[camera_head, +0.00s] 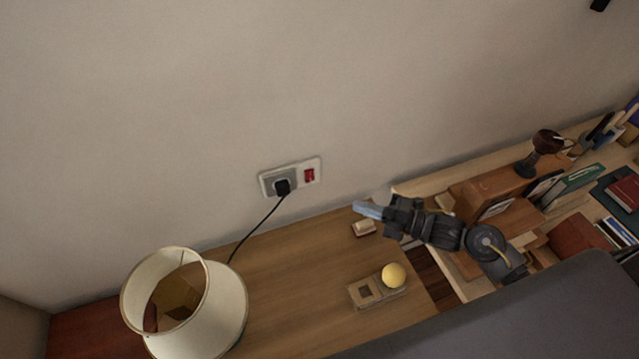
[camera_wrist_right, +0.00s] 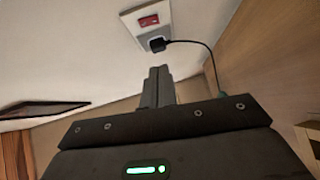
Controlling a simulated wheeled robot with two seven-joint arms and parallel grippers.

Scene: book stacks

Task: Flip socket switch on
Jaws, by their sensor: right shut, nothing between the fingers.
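A white wall socket (camera_head: 266,186) with a red rocker switch (camera_head: 309,175) at its right end is on the wall above the wooden table. A black plug (camera_head: 283,186) sits in it, its cord hanging toward the lamp. My right gripper (camera_head: 368,210) is shut and empty, to the right of and lower than the socket, apart from it. In the right wrist view the shut fingers (camera_wrist_right: 157,85) point toward the socket (camera_wrist_right: 130,18), with the red switch (camera_wrist_right: 149,21) and black plug (camera_wrist_right: 157,44) beyond the tips. Whether the switch is on or off cannot be told. My left gripper is not in view.
A lamp (camera_head: 222,290) with a cream shade stands at the left of the table (camera_head: 290,260). Shelves with books (camera_head: 580,178) fill the right. The wall before the socket is clear.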

